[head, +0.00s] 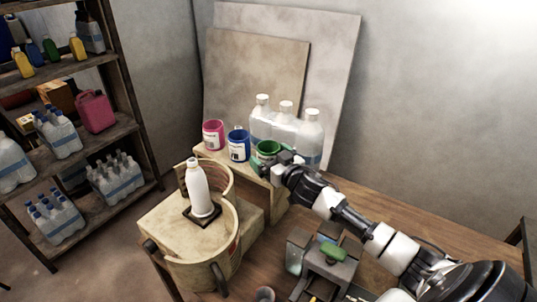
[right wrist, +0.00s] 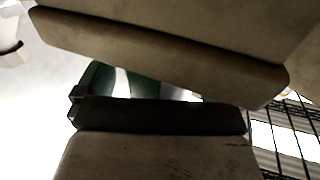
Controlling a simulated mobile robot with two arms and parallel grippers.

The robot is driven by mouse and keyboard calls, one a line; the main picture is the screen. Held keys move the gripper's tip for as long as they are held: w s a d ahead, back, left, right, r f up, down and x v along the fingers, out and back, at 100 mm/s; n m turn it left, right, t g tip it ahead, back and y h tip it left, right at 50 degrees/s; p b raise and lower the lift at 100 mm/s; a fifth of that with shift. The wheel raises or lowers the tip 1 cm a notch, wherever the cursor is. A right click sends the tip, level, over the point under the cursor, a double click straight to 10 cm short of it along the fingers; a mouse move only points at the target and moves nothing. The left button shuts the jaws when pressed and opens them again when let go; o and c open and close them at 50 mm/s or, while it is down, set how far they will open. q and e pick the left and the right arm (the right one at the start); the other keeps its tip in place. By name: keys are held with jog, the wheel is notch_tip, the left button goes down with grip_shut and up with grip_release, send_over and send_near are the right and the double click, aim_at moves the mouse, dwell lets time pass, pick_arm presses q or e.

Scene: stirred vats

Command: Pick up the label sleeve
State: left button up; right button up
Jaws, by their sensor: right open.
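I cannot single out a label sleeve for certain. A green cylinder (head: 267,148) with an open top and a white mark stands on the wooden ledge. My right gripper (head: 277,163) is at its lower right side, open. In the right wrist view a green curved surface with white patches (right wrist: 103,78) shows in the gap behind the jaws (right wrist: 160,82); I cannot tell whether they touch it. A blue cylinder (head: 238,146) and a pink cylinder (head: 213,134), both with white labels, stand to the left. My left gripper is not in view.
Clear white-capped bottles (head: 285,120) stand just behind the green cylinder. A white bottle (head: 198,190) stands on a dark square on a round-ended wooden stand (head: 165,222). A grey device with a green top (head: 331,252) sits on the bench. Shelves (head: 125,95) stand left.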

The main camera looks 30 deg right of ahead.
jog(key=shift+w+a, duration=0.1)
jog(key=shift+w, duration=0.35)
jog(key=c, duration=0.7)
jog(key=shift+r, duration=0.2)
